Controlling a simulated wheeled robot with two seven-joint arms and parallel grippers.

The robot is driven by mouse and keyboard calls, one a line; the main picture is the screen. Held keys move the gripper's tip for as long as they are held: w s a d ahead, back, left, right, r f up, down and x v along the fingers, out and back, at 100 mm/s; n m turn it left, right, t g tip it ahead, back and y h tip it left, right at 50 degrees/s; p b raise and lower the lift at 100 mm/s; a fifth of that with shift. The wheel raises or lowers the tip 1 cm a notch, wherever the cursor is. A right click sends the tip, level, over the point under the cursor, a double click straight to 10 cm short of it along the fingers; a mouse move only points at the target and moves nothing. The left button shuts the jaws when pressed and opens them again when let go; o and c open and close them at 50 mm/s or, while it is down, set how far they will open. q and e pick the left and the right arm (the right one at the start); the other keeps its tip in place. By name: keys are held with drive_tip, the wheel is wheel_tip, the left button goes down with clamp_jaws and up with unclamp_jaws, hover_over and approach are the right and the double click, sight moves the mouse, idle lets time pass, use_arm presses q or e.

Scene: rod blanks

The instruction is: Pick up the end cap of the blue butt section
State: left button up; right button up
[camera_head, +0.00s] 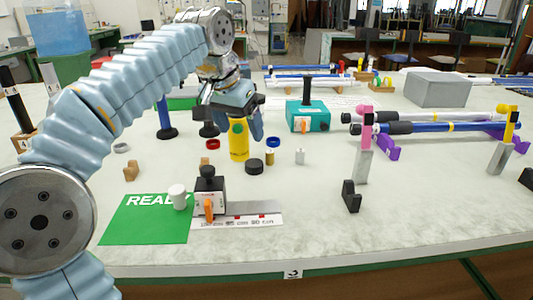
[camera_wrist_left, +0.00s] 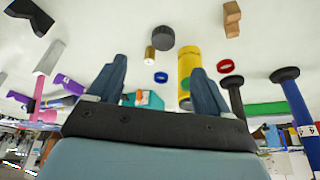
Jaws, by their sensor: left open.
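The blue butt section (camera_head: 433,127) lies at the right of the table in the head view, with a dark grip at its left end. A loose round black cap (camera_head: 254,166) lies on the table in front of the yellow cylinder; it also shows in the wrist view (camera_wrist_left: 162,36). I cannot tell whether it belongs to the blue section. My left gripper (camera_head: 236,118) is open above the table beside the yellow cylinder (camera_head: 239,142). My right gripper does not show.
A clamp block (camera_head: 209,192) and green mat (camera_head: 145,222) are in front. Blue (camera_head: 166,118) and dark posts stand left. A teal box (camera_head: 308,117) is behind.

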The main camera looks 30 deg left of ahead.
use_arm(q)
drive_tip(key=b, duration=0.1)
hover_over(253, 164)
drive_tip(key=s, duration=0.3)
drive_tip(key=f, duration=0.7)
drive_tip(key=shift+w+d+f, duration=0.15)
drive_tip(key=shift+d+f, duration=0.15)
drive_tip(key=x, duration=0.5)
drive_tip(key=shift+w+a+f, duration=0.15)
drive_tip(key=shift+w+a, duration=0.05)
drive_tip(key=shift+a, duration=0.15)
drive_tip(key=c, duration=1.1)
